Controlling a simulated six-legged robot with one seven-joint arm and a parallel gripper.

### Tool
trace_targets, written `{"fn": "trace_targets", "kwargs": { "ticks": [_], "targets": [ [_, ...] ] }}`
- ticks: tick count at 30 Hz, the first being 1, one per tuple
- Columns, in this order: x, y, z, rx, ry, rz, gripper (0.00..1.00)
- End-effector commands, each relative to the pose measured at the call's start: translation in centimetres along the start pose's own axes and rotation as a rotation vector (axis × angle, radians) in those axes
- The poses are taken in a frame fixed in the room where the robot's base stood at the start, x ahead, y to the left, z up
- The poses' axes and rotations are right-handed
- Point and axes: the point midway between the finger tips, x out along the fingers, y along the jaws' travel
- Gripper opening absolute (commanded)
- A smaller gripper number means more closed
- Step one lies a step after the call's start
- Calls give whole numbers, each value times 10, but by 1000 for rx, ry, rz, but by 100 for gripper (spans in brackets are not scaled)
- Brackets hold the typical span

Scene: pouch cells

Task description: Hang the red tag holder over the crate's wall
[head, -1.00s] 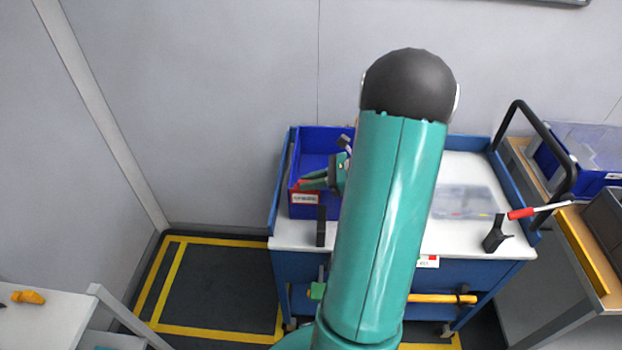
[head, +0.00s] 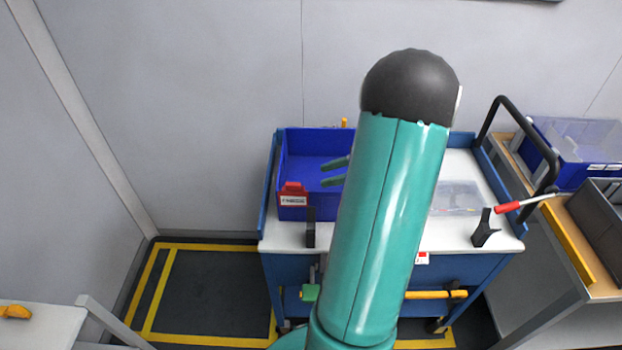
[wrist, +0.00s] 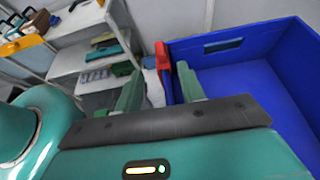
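The blue crate (head: 312,146) stands on the left of the cart top, and its near wall shows in the wrist view (wrist: 268,40). The red tag holder (head: 291,188) sits over the crate's front wall near its left corner, with a white label on the outer face. In the wrist view the red holder (wrist: 162,62) straddles the wall's end, upright, beyond my fingertips. My gripper (head: 334,172) is open and empty over the crate, right of the holder and apart from it. In the wrist view its two fingers (wrist: 160,85) stand wide apart. My arm hides the crate's right part.
A side bench with bins stands at the right.

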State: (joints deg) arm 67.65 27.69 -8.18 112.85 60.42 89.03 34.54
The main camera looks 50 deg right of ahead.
Motion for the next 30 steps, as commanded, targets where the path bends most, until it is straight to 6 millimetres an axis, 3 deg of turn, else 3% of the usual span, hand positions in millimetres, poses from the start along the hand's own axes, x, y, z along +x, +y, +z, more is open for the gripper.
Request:
{"fn": "trace_targets", "kwargs": {
  "ticks": [3, 9, 30],
  "targets": [
    [-24, 0, -1, 0, 2, -2, 39],
    [-45, 0, 0, 0, 0, 0, 39],
    [-48, 0, 0, 0, 0, 1, 39]
  ]
}}
